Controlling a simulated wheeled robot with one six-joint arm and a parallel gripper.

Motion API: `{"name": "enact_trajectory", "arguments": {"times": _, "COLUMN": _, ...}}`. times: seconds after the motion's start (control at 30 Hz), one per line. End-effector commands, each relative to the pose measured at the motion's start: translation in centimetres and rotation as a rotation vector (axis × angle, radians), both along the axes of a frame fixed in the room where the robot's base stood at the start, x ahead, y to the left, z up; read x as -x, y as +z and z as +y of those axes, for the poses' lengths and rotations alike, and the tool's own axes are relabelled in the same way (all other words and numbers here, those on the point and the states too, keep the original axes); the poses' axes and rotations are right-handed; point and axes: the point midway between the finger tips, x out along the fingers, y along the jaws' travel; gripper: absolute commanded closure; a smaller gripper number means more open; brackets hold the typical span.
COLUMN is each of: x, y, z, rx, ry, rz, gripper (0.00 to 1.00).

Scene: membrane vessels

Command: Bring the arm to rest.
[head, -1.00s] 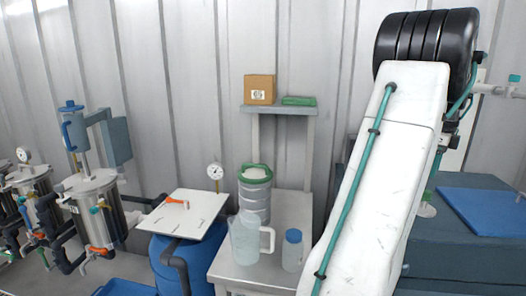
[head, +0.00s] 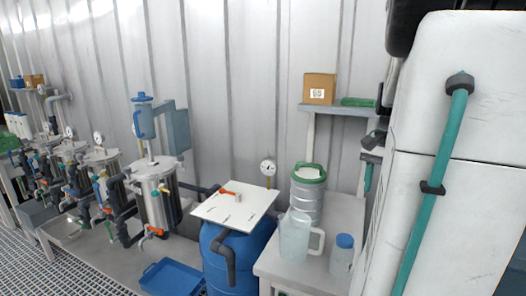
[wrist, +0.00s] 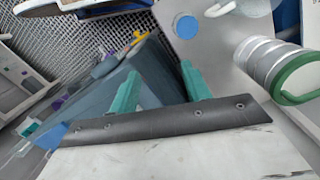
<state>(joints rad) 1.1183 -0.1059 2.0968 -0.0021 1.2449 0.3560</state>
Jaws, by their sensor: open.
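My arm, a white link with a teal hose, stands folded upright at the right of the head view. My gripper shows in the wrist view (wrist: 160,88) as two teal fingers spread apart, with nothing between them but a blue-grey surface beyond. In the head view a dark wrist part and a bit of teal finger (head: 368,178) show just left of the arm link, beside the shelf; the rest is hidden behind the link.
A white table (head: 270,267) holds a clear jug (head: 293,238), a blue-capped bottle (head: 341,255) and a green-rimmed steel canister (head: 308,200). A shelf above bears a cardboard box (head: 319,89). Left are a blue barrel (head: 222,265), a blue tray (head: 171,279) and steel vessels (head: 155,199).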

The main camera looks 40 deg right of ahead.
Motion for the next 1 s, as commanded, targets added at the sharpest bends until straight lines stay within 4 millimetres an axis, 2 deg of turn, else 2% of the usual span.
{"name": "enact_trajectory", "arguments": {"times": 0.03, "x": -1.6, "y": 0.1, "z": 3.2, "rx": 0.005, "ry": 0.126, "rz": -0.008, "gripper": 0.52}}
{"name": "enact_trajectory", "arguments": {"times": 0.2, "x": -4.3, "y": -0.2, "z": 12.6, "rx": 0.015, "ry": 0.516, "rz": -0.030, "gripper": 0.52}}
{"name": "enact_trajectory", "arguments": {"times": 0.33, "x": -4.6, "y": -0.7, "z": 19.0, "rx": 0.028, "ry": 0.783, "rz": -0.050, "gripper": 0.52}}
{"name": "enact_trajectory", "arguments": {"times": 0.5, "x": -3.5, "y": -1.7, "z": 26.1, "rx": 0.054, "ry": 1.076, "rz": -0.081, "gripper": 0.52}}
{"name": "enact_trajectory", "arguments": {"times": 0.6, "x": -2.6, "y": -2.0, "z": 29.4, "rx": 0.073, "ry": 1.211, "rz": -0.106, "gripper": 0.52}}
{"name": "enact_trajectory", "arguments": {"times": 0.7, "x": -1.9, "y": -2.0, "z": 31.8, "rx": 0.094, "ry": 1.321, "rz": -0.136, "gripper": 0.52}}
{"name": "enact_trajectory", "arguments": {"times": 0.83, "x": -1.6, "y": -1.3, "z": 33.7, "rx": 0.120, "ry": 1.419, "rz": -0.175, "gripper": 0.52}}
{"name": "enact_trajectory", "arguments": {"times": 1.0, "x": -1.6, "y": -1.1, "z": 34.6, "rx": 0.124, "ry": 1.469, "rz": -0.188, "gripper": 0.52}}
